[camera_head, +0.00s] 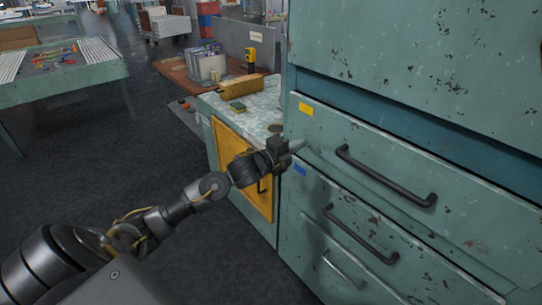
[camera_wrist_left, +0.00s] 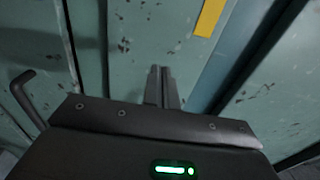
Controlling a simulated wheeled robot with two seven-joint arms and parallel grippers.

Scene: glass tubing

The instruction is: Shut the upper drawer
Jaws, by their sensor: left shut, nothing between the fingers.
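The upper drawer (camera_head: 450,205) has a worn green front with a yellow label (camera_head: 306,109) and a black bar handle (camera_head: 385,177). Its front stands proud of the dark blue-green strip above it; how far it is out is hard to judge. My left gripper (camera_head: 297,146) is shut and empty, its tips at the left part of this front, just below the yellow label. In the left wrist view the shut fingers (camera_wrist_left: 163,72) point at the green front, with the label (camera_wrist_left: 210,17) at upper right. Contact cannot be told. My right gripper is out of view.
Below is another drawer (camera_head: 318,200) with a blue label and black handle. Left of the cabinet, a counter (camera_head: 262,105) with a sponge stands over a yellow door (camera_head: 228,140), behind my left wrist. A green table (camera_head: 80,75) stands far left, with open floor between.

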